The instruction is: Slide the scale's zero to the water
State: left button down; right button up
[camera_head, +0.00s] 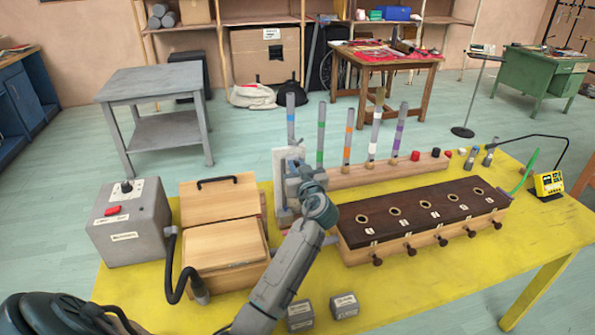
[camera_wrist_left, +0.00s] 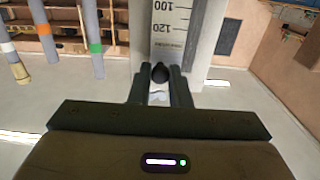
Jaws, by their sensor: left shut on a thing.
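The scale (camera_wrist_left: 170,25) is a pale upright strip with dark graduations in the left wrist view, where the numbers 100 and 120 can be read. Its pale board (camera_head: 280,160) stands at the left end of the tube row in the head view, partly behind my left gripper (camera_head: 297,170). In the left wrist view my left gripper (camera_wrist_left: 159,88) is shut on a dark round knob (camera_wrist_left: 158,71) at the scale's lower end. The scale's zero and the water level cannot be made out. My right gripper is not in view.
Several colour-banded tubes (camera_head: 348,132) stand right of the board. A dark-topped wooden box with holes (camera_head: 425,208) stands in front of them. A wooden case (camera_head: 225,245) and grey box (camera_head: 128,225) are left of my arm. Two small grey blocks (camera_head: 344,306) lie near the front.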

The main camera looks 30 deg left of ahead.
pick_arm(q)
jog(key=c, duration=1.6)
grip_release()
jog(key=shift+o, duration=1.2)
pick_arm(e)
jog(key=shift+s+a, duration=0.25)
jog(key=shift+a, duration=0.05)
